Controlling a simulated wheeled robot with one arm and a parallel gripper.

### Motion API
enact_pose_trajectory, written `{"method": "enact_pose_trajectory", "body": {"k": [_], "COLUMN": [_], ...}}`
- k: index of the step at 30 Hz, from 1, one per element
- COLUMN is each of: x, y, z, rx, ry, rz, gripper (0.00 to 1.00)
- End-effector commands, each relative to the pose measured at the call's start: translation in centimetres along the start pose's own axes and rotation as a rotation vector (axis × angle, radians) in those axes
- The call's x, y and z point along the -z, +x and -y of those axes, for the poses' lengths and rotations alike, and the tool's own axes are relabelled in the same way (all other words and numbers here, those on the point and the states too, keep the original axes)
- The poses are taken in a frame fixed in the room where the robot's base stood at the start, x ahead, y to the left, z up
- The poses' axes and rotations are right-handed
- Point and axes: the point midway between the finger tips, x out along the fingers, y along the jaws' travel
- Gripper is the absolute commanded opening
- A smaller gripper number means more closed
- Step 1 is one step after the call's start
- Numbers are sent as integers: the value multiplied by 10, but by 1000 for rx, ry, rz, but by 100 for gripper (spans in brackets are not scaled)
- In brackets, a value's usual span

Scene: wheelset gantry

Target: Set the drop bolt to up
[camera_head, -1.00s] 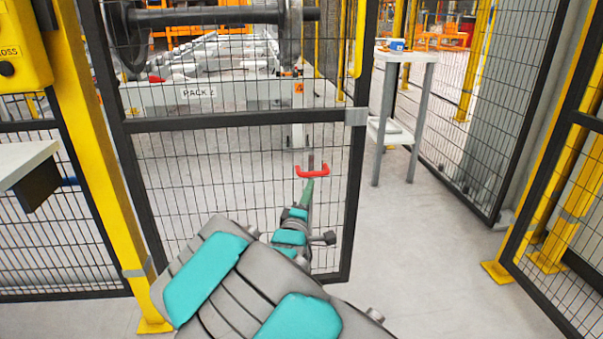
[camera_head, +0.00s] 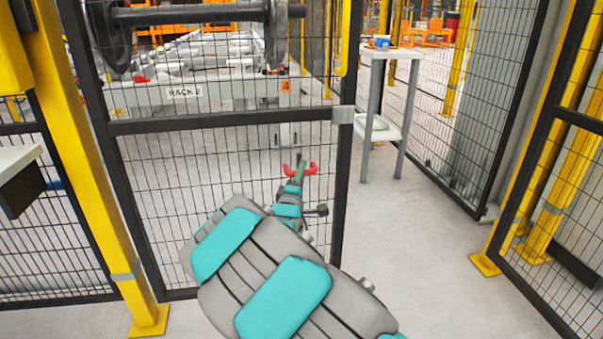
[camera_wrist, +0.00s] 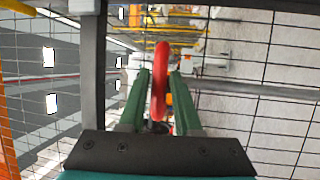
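The drop bolt shows as a red U-shaped handle (camera_head: 312,168) low on the mesh gate (camera_head: 230,125), near its right post. My gripper (camera_head: 301,170) reaches it in the head view and covers the middle of it. In the wrist view the red handle (camera_wrist: 160,75) stands edge-on between the two green fingers of my gripper (camera_wrist: 160,88). Thin gaps seem to show on both sides of the handle, so the fingers look open around it. The bolt's rod and lower end are hidden behind my gripper and arm.
A yellow post (camera_head: 85,170) stands left of the gate, with a grey table edge (camera_head: 18,158) beyond it. A grey stand (camera_head: 378,100) holds a blue item behind the gate's right side. Another mesh panel (camera_head: 560,190) is at right. The floor between is clear.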

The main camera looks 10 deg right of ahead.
Motion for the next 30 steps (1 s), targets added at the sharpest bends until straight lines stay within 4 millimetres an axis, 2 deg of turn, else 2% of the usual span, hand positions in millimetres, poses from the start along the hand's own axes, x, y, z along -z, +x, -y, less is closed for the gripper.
{"method": "enact_pose_trajectory", "body": {"k": [5, 14, 30], "x": [0, 0, 0], "y": [0, 0, 0], "z": [0, 0, 1], "rx": [0, 0, 1], "ry": [0, -1, -1], "rz": [0, 0, 0], "gripper": [32, 1, 0]}}
